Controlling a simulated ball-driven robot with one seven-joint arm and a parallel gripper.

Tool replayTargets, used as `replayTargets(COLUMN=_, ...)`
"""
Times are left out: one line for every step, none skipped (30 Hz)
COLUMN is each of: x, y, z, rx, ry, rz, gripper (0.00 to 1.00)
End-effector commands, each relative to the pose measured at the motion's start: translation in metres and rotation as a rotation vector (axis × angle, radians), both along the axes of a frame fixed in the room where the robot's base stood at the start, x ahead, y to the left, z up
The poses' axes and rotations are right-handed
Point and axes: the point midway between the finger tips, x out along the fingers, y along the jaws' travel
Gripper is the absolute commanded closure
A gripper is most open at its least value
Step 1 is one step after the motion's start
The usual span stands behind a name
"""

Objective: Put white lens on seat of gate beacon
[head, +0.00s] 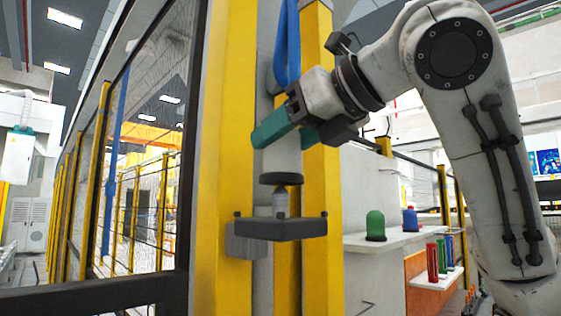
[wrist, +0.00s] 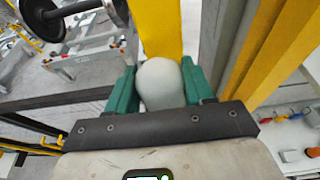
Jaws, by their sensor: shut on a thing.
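The white lens (head: 283,160), a pale dome with a dark ring at its bottom, is upright between the green fingers of my gripper (head: 283,137). In the wrist view the lens (wrist: 161,84) fills the space between the two fingers, and my gripper (wrist: 159,72) is shut on it. The gate beacon's seat (head: 280,206) is a grey stub with a small pointed top, on a dark bracket (head: 281,228) at the yellow post. The lens ring is just above the stub's tip and looks roughly in line with it. Whether they touch is unclear. The seat is hidden in the wrist view.
A yellow post (head: 225,150) and mesh fence stand close at the left. A green lens (head: 375,225) and a blue lens (head: 410,219) stand on a white shelf at the right. Red, green and blue cylinders stand on a lower ledge (head: 447,275).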

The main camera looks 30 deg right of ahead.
Motion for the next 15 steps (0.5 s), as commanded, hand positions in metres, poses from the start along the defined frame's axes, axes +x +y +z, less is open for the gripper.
replayTargets(x=0.002, y=0.000, z=-0.002, rx=0.000, ry=-0.001, rz=0.000, gripper=0.85)
replayTargets(x=0.003, y=0.000, z=-0.003, rx=0.000, ry=0.000, rz=0.000, gripper=0.85)
replayTargets(x=0.005, y=0.000, z=-0.006, rx=0.001, ry=0.001, rz=0.001, gripper=0.85)
replayTargets(x=0.008, y=0.000, z=-0.009, rx=0.001, ry=0.001, rz=0.001, gripper=0.85)
replayTargets(x=0.010, y=0.000, z=-0.012, rx=0.001, ry=0.001, rz=0.002, gripper=0.85)
replayTargets(x=0.011, y=0.000, z=-0.017, rx=0.001, ry=0.000, rz=0.002, gripper=0.85)
replayTargets(x=0.011, y=0.000, z=-0.020, rx=0.001, ry=0.000, rz=0.002, gripper=0.85)
replayTargets(x=0.010, y=0.000, z=-0.025, rx=0.001, ry=0.001, rz=0.002, gripper=0.85)
replayTargets(x=0.010, y=0.000, z=-0.029, rx=0.001, ry=0.000, rz=0.002, gripper=0.85)
replayTargets(x=0.010, y=0.000, z=-0.032, rx=0.002, ry=0.001, rz=0.000, gripper=0.85)
replayTargets(x=0.010, y=0.000, z=-0.035, rx=0.002, ry=-0.001, rz=0.001, gripper=0.85)
replayTargets(x=0.010, y=0.000, z=-0.038, rx=0.001, ry=-0.001, rz=0.000, gripper=0.85)
replayTargets(x=0.010, y=0.000, z=-0.040, rx=0.001, ry=-0.001, rz=0.000, gripper=0.85)
replayTargets(x=0.010, y=0.000, z=-0.041, rx=0.002, ry=-0.001, rz=0.001, gripper=0.85)
replayTargets(x=0.010, y=0.000, z=-0.042, rx=0.001, ry=-0.001, rz=0.000, gripper=0.85)
